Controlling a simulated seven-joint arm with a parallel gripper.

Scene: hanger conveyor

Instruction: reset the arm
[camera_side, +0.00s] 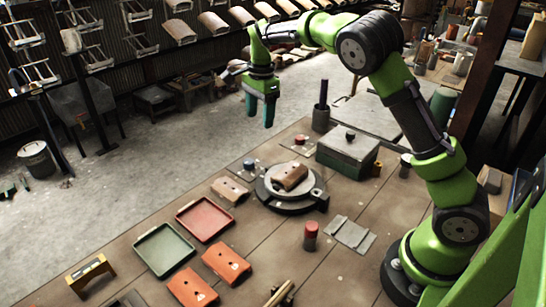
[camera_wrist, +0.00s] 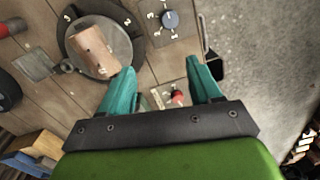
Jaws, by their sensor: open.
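My gripper (camera_side: 262,110) hangs in the air past the far edge of the table in the side view, pointing down. In the wrist view its two teal fingers (camera_wrist: 163,82) are spread apart with nothing between them. Below it, a brown curved block (camera_wrist: 95,50) lies on a round turntable (camera_wrist: 72,42). In the side view the same block (camera_side: 290,177) sits on the turntable (camera_side: 290,205), to the lower right of my gripper and well apart from it.
On the table (camera_side: 330,265) are a red tray (camera_side: 205,220), a green tray (camera_side: 164,250), orange blocks (camera_side: 226,263), a green box (camera_side: 348,150), a red-topped cylinder (camera_side: 311,236) and a dark cup (camera_side: 321,119). Hangers with brown pieces (camera_side: 180,30) run along the back. Open floor (camera_side: 190,140) lies between.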

